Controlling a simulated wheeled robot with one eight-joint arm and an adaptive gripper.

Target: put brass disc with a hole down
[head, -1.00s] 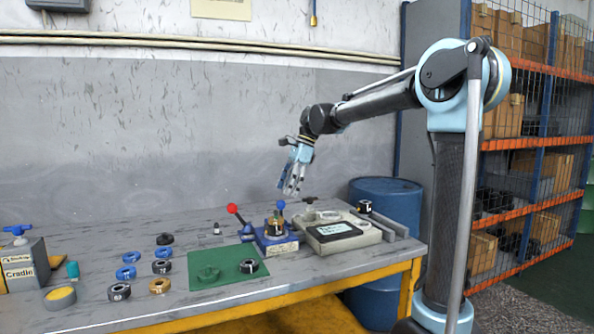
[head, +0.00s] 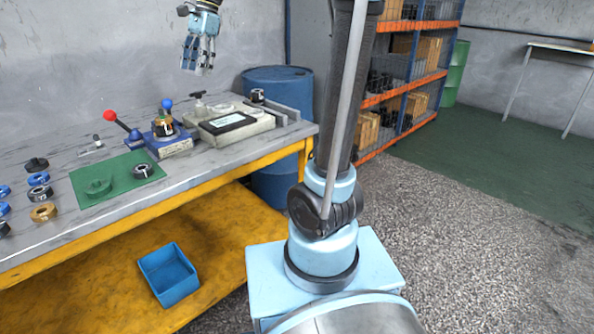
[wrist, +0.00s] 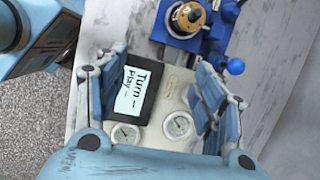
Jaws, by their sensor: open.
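A brass-coloured ring with a hole (head: 43,212) lies flat on the table at the left, just left of the green mat (head: 88,201). A blue fixture (head: 172,144) stands behind the mat and holds a dark part with a brass-coloured top (wrist: 188,14). I cannot tell whether that top is a separate disc. My gripper (head: 197,66) hangs open with fingers down, above the back of the table. In the wrist view its fingers (wrist: 165,62) are apart with nothing between them, above a grey test box (wrist: 167,104) with a screen and two gauges.
A red-knobbed lever (head: 110,116) rises beside the fixture. A blue bin (head: 168,275) sits on the lower shelf.

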